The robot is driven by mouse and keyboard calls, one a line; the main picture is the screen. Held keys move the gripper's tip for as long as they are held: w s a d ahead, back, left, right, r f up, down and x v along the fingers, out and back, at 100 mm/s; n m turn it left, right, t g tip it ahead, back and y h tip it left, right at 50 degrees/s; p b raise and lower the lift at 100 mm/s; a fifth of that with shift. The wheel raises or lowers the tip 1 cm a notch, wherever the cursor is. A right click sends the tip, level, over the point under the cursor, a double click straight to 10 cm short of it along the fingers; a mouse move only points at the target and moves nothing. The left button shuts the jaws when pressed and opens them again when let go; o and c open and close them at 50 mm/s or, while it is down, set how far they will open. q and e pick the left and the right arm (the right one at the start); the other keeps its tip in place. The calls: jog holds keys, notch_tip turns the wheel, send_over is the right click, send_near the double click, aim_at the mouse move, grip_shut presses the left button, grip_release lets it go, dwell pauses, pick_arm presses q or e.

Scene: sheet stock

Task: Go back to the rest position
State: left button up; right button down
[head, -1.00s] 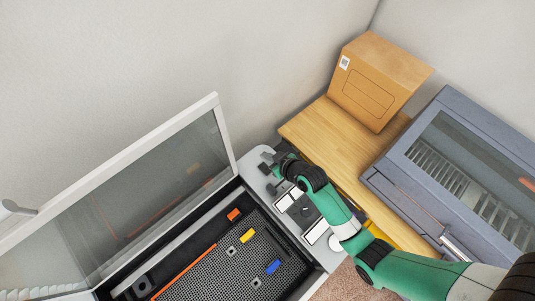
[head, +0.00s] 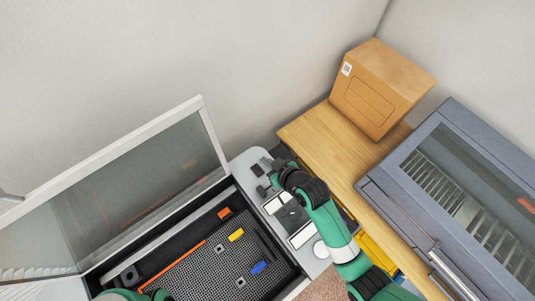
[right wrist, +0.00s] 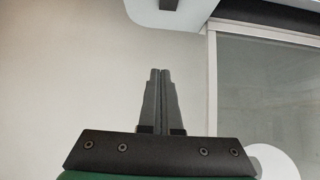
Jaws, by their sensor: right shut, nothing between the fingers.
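My right gripper (head: 268,180) is over the grey control panel at the right end of the open machine in the head view. In the right wrist view, its two dark fingers (right wrist: 161,75) are together with nothing between them. Behind them are a plain wall and part of a glazed, white-framed panel. A green and black part of my left arm shows at the bottom left of the head view; its gripper is out of the picture.
The machine's glazed lid (head: 140,195) stands open. Its perforated bed (head: 205,265) holds small orange, yellow and blue pieces. A cardboard box (head: 380,88) sits on a wooden table (head: 325,140), beside a blue-grey glazed machine (head: 455,190).

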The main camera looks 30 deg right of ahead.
jog(key=w+r+t, duration=0.2)
jog(key=r+t, duration=0.1)
jog(key=r, duration=0.9)
jog(key=w+d+r+t, duration=0.1)
jog(key=w+r+t, duration=0.2)
jog(key=r, duration=1)
jog(key=w+r+t, duration=0.2)
jog(key=r+t, duration=0.1)
jog(key=r, duration=0.9)
jog(key=s+d+r+t, duration=0.1)
jog(key=s+r+t, duration=0.3)
jog(key=s+r, duration=0.4)
jog(key=s+d+r+m+t, duration=0.1)
jog(key=s+r+t, duration=0.3)
jog(key=s+r, duration=0.5)
notch_tip(320, 180, up, 8)
jog(key=shift+s+d+r+m+h, duration=0.15)
jog(key=shift+s+d+m+h, duration=0.15)
jog(key=shift+d+h, duration=0.1)
